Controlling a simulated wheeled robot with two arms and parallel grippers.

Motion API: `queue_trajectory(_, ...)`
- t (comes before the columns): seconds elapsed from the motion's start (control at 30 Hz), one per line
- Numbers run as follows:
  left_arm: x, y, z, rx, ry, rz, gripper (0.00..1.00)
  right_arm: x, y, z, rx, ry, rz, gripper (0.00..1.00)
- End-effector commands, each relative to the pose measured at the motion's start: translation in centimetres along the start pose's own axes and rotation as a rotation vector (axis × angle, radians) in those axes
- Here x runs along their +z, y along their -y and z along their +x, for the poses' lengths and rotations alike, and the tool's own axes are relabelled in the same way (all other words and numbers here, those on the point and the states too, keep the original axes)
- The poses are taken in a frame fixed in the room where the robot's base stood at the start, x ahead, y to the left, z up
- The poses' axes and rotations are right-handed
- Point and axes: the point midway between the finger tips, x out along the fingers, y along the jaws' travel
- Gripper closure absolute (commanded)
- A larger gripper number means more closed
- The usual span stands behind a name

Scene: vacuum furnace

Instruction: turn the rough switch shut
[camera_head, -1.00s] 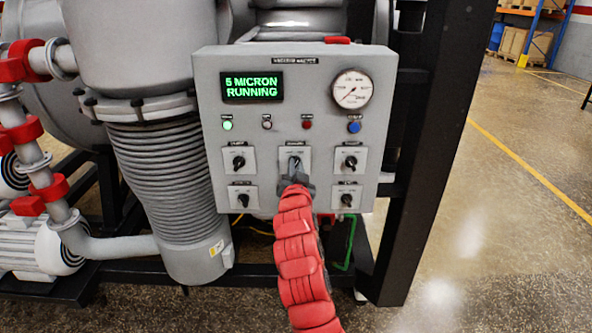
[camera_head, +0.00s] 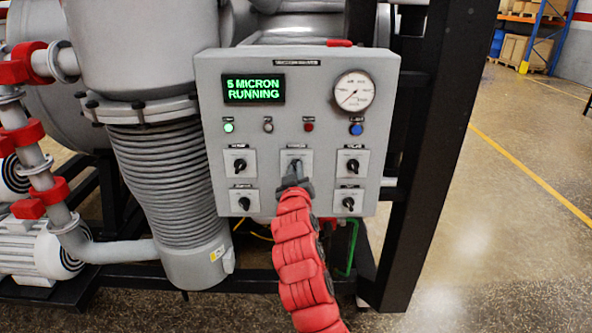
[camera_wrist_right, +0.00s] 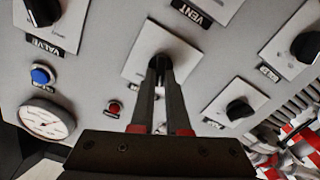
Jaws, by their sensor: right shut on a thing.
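The grey control panel (camera_head: 208,100) faces me with several black rotary switches on pale square plates. My right gripper (camera_head: 293,170) is at the middle switch of the upper row, its fingers closed around the knob. In the right wrist view, the fingertips of my right gripper (camera_wrist_right: 159,75) grip the dark knob (camera_wrist_right: 158,62) in front of its plate (camera_wrist_right: 142,48). The fingers hide most of the knob and its label, so I cannot read its name or exact angle. My left gripper is not in view.
Other switches sit close by: upper left (camera_head: 239,165), upper right (camera_head: 351,165), lower left (camera_head: 244,203) and lower right (camera_head: 348,204). The display (camera_head: 253,88) reads "5 MICRON RUNNING". A gauge (camera_head: 353,90) is at upper right. Open floor (camera_head: 500,200) lies right of the black frame post.

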Motion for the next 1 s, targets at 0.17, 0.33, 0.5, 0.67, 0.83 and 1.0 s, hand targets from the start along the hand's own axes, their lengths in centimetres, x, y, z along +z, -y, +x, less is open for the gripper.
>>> queue_trajectory(0.17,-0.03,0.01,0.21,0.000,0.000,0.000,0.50,0.10,0.13,0.00,-0.002,0.002,-0.069,1.00)
queue_trajectory(0.33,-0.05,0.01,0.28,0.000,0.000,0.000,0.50,0.12,0.21,0.00,-0.003,0.002,-0.102,1.00)
queue_trajectory(0.5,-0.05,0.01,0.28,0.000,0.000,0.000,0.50,0.14,0.21,0.00,-0.003,0.002,-0.113,1.00)
queue_trajectory(0.67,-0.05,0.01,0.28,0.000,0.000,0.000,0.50,0.16,0.22,0.00,-0.003,0.002,-0.113,1.00)
queue_trajectory(0.83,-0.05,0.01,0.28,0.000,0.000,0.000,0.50,0.18,0.21,0.00,-0.003,0.003,-0.113,0.79)
queue_trajectory(1.0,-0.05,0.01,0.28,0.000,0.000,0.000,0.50,0.11,0.16,0.00,-0.002,0.002,-0.112,0.56)
